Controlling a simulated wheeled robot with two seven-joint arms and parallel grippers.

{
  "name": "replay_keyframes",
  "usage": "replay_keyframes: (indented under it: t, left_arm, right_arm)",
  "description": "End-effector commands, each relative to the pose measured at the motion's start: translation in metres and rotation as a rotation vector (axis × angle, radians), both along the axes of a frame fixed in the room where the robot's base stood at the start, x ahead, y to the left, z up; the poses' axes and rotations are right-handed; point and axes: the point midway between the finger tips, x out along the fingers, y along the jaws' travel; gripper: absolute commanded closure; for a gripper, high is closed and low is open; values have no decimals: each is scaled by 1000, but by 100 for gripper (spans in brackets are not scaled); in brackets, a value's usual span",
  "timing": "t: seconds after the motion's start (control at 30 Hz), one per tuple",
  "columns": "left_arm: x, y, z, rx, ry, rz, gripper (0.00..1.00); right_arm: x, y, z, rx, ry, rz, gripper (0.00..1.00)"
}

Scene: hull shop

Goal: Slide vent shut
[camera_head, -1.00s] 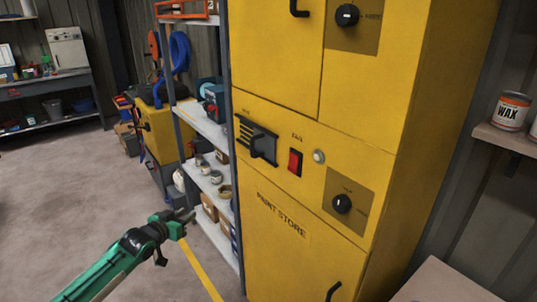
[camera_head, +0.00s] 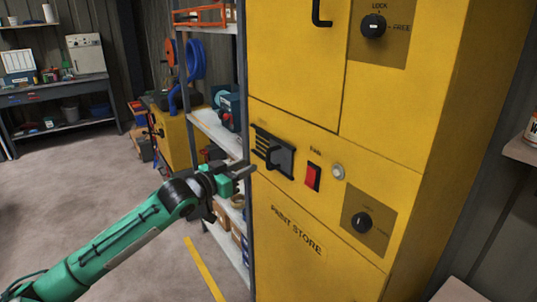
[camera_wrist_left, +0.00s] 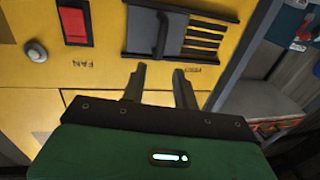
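The vent (camera_head: 262,143) is a dark slotted panel on the front of the yellow paint store cabinet (camera_head: 300,215). Its sliding plate with a handle (camera_head: 279,157) covers the right part, and bare slots show on the left, so it stands partly open. In the left wrist view the picture is turned over: the plate (camera_wrist_left: 148,34) is at left and open slots (camera_wrist_left: 205,37) at right. My left gripper (camera_head: 246,170) is just left of and below the vent, apart from the handle. Its two fingers (camera_wrist_left: 160,76) are open and empty. My right gripper is out of view.
A red fan switch (camera_head: 313,177), a pale round button (camera_head: 338,172) and a lower knob (camera_head: 362,222) sit right of the vent. A loaded shelf rack (camera_head: 246,100) stands close left of the cabinet. The floor (camera_head: 110,180) at left is open.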

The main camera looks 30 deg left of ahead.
Motion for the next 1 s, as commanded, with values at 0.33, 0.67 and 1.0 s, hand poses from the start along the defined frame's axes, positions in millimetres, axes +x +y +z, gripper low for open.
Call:
replay_keyframes:
  t: [0.33, 0.67, 1.0]
  left_arm:
    - [37, -7, 3, 0, -2, 1, 70]
    - [75, -15, 3, -1, -1, 1, 70]
    - [96, -19, 0, 1, 0, 0, 70]
  right_arm:
    - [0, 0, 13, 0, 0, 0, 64]
    - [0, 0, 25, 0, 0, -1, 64]
    - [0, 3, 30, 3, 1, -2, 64]
